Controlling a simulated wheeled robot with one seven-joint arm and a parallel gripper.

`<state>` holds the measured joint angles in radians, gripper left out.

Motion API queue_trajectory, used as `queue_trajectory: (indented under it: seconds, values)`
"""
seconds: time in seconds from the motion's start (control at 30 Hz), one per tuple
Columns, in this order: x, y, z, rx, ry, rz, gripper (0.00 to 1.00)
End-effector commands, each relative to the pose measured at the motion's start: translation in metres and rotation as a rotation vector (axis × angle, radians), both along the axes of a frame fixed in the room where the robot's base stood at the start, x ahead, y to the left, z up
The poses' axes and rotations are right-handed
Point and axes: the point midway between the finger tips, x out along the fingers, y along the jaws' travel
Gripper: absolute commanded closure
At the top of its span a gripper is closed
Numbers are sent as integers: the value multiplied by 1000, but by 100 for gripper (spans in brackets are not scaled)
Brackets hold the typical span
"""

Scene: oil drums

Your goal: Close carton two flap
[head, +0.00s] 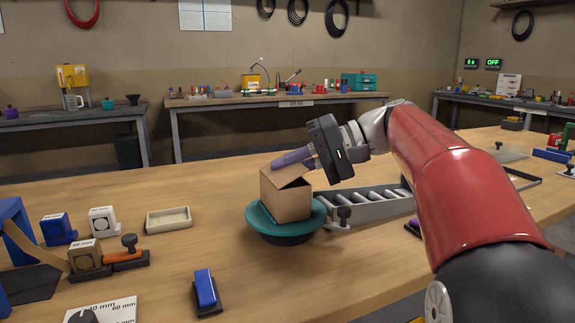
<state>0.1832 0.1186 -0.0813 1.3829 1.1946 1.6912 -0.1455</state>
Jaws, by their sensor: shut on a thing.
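A small brown cardboard carton (288,203) stands on a round teal turntable (260,222) near the middle of the table. No other open carton shows, and I cannot read a number on this one. A flap (288,177) at its top stands partly raised and slanted. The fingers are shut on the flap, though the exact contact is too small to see. The far side of the carton is hidden.
A grey slotted rack (365,203) lies close to the right of the turntable. A shallow beige tray (168,220), a blue block (205,290) and several labelled blocks (103,221) are on the left.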

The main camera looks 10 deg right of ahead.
Motion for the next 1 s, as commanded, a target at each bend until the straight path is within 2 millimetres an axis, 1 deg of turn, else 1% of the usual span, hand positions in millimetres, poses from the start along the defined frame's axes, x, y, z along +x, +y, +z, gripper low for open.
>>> queue_trajectory:
  seconds: [0.53, 0.57, 0.67, 0.7, 1.0]
  values:
    - [0, 0, -1, 25, 7, 1, 100]
    - [0, 0, -1, 25, 7, 1, 90]
    - [0, 0, -1, 25, 6, 1, 77]
    - [0, 0, -1, 25, 7, 1, 75]
    - [0, -1, -2, 23, 10, 1, 75]
